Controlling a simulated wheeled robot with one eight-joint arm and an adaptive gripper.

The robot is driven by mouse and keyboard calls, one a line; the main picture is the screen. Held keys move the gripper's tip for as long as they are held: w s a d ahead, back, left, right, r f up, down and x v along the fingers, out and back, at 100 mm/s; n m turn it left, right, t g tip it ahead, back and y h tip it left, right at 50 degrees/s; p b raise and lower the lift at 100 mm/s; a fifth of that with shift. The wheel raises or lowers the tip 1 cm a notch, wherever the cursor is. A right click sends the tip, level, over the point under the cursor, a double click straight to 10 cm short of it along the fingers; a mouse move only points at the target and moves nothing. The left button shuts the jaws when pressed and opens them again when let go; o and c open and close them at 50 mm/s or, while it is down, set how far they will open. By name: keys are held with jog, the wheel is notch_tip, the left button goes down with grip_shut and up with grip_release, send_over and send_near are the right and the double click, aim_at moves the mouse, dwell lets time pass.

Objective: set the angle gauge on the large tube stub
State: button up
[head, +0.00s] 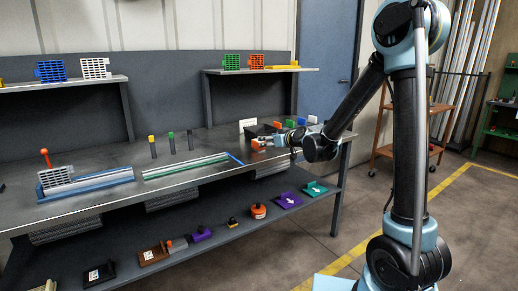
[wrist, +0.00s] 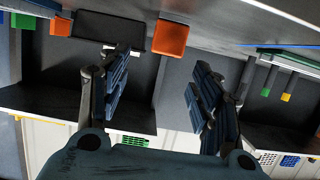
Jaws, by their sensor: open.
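My gripper (head: 274,143) is open at the right end of the bench top. In the wrist view its two dark fingers stand apart, and the gap between the tips (wrist: 161,62) looks empty. An orange block (wrist: 171,39) lies just beyond the tips, between them in the picture. An orange piece also shows by the gripper in the head view (head: 257,143). A dark box (wrist: 110,30) is beside the block. I cannot tell for sure which thing is the angle gauge or the large tube stub.
Thin posts (head: 171,141) with coloured tops stand mid-bench, behind a green-edged rail (head: 186,165). A blue tray (head: 88,185) with a grid block and red knob is at left. Small coloured blocks (head: 289,122) stand behind my gripper. The lower shelf (head: 180,256) holds several items.

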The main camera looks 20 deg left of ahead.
jog(key=shift+s+x, duration=0.2)
jog(key=shift+x, duration=4.3)
jog(key=shift+f, duration=0.15)
jog(key=shift+c, duration=0.3)
jog(key=c, duration=1.3)
jog(key=shift+o, duration=0.2)
